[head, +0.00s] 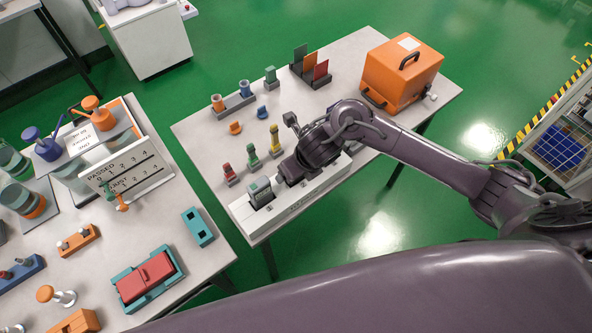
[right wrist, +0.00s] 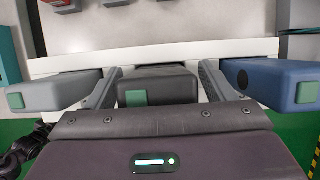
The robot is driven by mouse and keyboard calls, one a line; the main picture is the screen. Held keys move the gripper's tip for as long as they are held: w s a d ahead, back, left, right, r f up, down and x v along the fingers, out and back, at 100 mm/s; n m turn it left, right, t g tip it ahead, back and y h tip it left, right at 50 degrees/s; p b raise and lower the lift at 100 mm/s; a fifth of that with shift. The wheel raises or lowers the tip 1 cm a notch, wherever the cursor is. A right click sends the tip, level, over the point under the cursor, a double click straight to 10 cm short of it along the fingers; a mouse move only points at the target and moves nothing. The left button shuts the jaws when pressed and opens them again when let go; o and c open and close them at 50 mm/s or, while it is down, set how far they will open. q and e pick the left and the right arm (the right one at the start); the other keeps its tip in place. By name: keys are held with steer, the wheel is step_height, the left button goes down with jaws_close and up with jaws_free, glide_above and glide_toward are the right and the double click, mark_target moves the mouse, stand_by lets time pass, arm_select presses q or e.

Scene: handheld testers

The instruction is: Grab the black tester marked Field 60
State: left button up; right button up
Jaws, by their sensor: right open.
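In the right wrist view a dark, near-black tester (right wrist: 158,90) with a green square on its end sits in a white rack (right wrist: 150,57). My right gripper (right wrist: 160,72) is open, with one finger on each side of this tester; I cannot tell whether they touch it. A light grey tester (right wrist: 58,93) is on the left and a blue tester (right wrist: 282,82) on the right. No Field 60 marking is readable. In the head view my right gripper (head: 287,181) is low over the rack (head: 256,218) and hides part of it. A grey tester (head: 261,192) shows beside it. My left gripper is not in view.
Red, green and yellow pieces (head: 251,157) stand just behind the rack. An orange case (head: 402,73) is at the far right of this table. A second table (head: 168,233) on the left carries a sign (head: 127,165) and a red block in a teal tray (head: 120,285).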

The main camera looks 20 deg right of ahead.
steer(key=c, duration=1.1)
steer(key=shift+r, duration=0.1)
